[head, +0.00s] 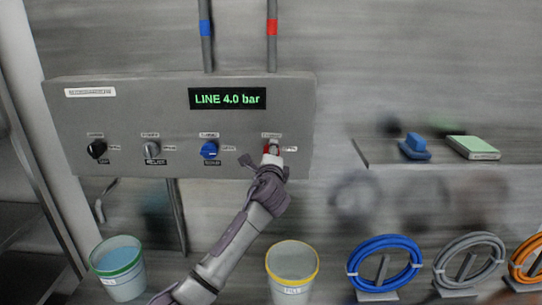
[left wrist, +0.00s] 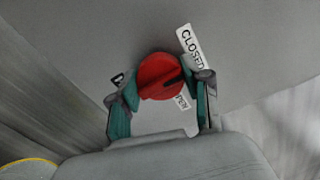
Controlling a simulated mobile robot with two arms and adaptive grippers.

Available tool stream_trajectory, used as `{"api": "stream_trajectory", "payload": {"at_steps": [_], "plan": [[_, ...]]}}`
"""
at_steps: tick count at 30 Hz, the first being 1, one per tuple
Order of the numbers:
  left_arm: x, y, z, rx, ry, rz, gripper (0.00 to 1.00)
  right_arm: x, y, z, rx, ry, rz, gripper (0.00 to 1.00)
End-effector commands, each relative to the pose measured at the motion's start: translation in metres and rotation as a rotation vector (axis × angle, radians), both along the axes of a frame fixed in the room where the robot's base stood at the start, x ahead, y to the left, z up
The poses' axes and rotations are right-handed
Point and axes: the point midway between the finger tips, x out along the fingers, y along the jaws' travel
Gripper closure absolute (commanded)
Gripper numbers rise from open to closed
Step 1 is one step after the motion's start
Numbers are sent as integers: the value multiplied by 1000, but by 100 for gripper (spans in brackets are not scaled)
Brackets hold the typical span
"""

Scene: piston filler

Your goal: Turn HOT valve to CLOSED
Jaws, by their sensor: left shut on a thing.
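The red HOT valve knob (head: 272,147) is the rightmost knob on the grey panel, below the pipe with the red band. My left gripper (head: 270,160) reaches up to it from below. In the left wrist view the left gripper (left wrist: 160,88) has one finger on each side of the red knob (left wrist: 158,72), shut on it. A dark pointer line on the knob points right and slightly up, between the CLOSED label (left wrist: 191,46) and a partly hidden label, probably OPEN (left wrist: 182,103). My right gripper is not in view.
The panel (head: 290,100) also has a blue knob (head: 209,150), a grey knob (head: 152,149), a black knob (head: 97,149) and a display reading LINE 4.0 bar (head: 228,98). Below are a green-rimmed bucket (head: 120,285), a yellow-rimmed bucket (head: 291,284) and coiled hoses (head: 385,240).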

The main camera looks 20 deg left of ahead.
Motion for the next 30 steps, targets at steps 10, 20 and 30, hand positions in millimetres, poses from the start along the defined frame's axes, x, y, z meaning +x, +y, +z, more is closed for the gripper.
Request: {"api": "stream_trajectory", "payload": {"at_steps": [10, 20, 30], "plan": [[0, 0, -2, -12, 1, 0, 87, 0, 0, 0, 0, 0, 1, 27], [0, 0, -1, -10, -1, 0, 27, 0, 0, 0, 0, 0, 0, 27], [-6, -2, -1, -9, -1, -1, 27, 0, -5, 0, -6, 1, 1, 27]]}}
